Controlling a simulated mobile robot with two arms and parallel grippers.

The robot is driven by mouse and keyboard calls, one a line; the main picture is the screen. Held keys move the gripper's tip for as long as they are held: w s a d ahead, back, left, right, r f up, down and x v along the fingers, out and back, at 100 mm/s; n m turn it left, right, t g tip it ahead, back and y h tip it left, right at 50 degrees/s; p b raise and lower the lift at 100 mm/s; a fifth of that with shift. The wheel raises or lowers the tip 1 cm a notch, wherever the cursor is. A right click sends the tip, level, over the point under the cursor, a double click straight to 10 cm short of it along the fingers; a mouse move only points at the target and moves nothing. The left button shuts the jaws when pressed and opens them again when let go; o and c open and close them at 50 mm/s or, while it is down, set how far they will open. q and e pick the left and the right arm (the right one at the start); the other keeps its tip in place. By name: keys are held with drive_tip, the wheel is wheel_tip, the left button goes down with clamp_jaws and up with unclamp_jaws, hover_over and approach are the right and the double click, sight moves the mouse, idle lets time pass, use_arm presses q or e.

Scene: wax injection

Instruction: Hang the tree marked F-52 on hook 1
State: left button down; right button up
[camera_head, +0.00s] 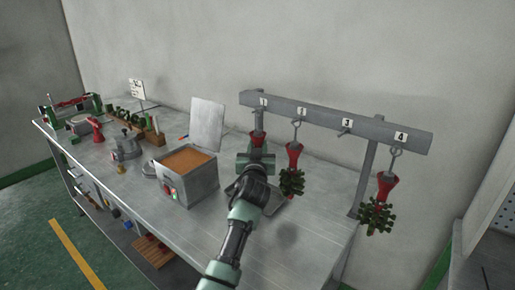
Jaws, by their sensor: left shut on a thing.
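My left gripper (256,160) is in front of the left end of the hook rail (325,113), seen from behind, and shut on a wax tree. The tree's red cone base (258,138) shows just above the gripper, with its metal hanger upright below the label 1 (263,101). I cannot tell whether the hanger rests on hook 1 or is only beside it. The rest of this tree is hidden by the gripper, and no F-52 mark is readable. My right gripper is not in view.
A tree with a red base and green pieces (292,180) hangs second from left; another (377,214) hangs under label 4 (401,136). Hook 3 (344,133) is bare. An open-lidded box with orange-brown contents (187,160) stands left of my arm on the metal bench (315,225).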

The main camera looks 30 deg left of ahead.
use_arm(q)
drive_tip(key=c, duration=1)
unclamp_jaws()
drive_tip(key=shift+c, duration=0.2)
drive_tip(key=shift+s+d, duration=0.1)
